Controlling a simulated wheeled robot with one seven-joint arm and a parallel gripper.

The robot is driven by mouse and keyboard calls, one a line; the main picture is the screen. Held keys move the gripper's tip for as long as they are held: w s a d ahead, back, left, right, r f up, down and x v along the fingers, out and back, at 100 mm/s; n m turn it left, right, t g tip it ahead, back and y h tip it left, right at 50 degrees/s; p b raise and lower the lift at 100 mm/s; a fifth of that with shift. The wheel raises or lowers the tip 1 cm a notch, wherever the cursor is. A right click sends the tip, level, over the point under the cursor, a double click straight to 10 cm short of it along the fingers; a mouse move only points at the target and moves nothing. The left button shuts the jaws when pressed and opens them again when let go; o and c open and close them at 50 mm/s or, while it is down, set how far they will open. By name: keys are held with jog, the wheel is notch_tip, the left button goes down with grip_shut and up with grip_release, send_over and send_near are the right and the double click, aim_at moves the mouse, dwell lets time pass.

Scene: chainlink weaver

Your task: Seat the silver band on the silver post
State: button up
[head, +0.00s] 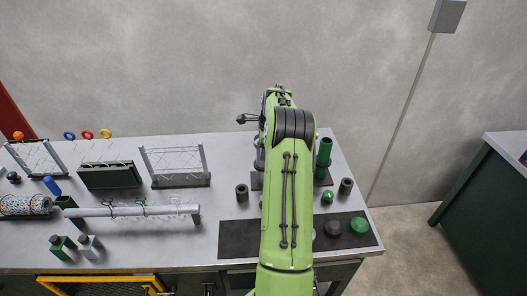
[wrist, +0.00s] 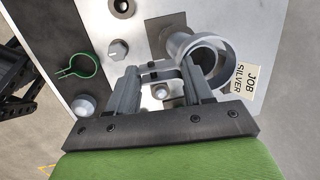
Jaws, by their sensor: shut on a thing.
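In the wrist view my gripper (wrist: 156,76) is shut on a small grey piece with dark bolts, which appears to be the clamp end of the silver band (wrist: 156,70). A thick grey cylinder with a round, hollow-looking end, apparently the silver post (wrist: 182,45), stands just right of the fingertips. I cannot tell the band's loop from the post's rim, or whether the band is around the post. In the head view my green arm hides the gripper, the band and most of the area around the post.
A "JOB SILVER" card (wrist: 247,78) lies right of the post. In the head view a green post (head: 324,153) stands right of my arm. Racks and a long silver tube (head: 130,210) fill the left bench.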

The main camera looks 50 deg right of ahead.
jog(key=o, duration=1)
jog(key=shift+g+y, duration=0.5)
jog(key=shift+y, duration=0.1)
jog(key=f, duration=0.2)
jog(key=s+a+f, duration=0.1)
jog(key=f, duration=0.2)
jog(key=s+f, duration=0.1)
jog(key=f, duration=0.2)
jog(key=shift+a, duration=0.4)
jog(key=shift+o, duration=0.7)
jog(key=shift+r, duration=0.3)
jog(key=shift+h, duration=0.3)
jog(key=d+r, duration=0.1)
jog(key=r, duration=0.6)
jog(key=d+r, duration=0.1)
jog(key=r, duration=0.3)
jog(key=shift+w+d+r, duration=0.1)
jog(key=shift+d, duration=0.2)
jog(key=shift+t+h, duration=0.3)
jog(key=shift+t, duration=0.2)
jog(key=v, duration=0.7)
jog(key=a+v, duration=0.1)
jog(key=v, duration=0.3)
jog(key=shift+w+r, duration=0.3)
jog(key=shift+r, duration=0.1)
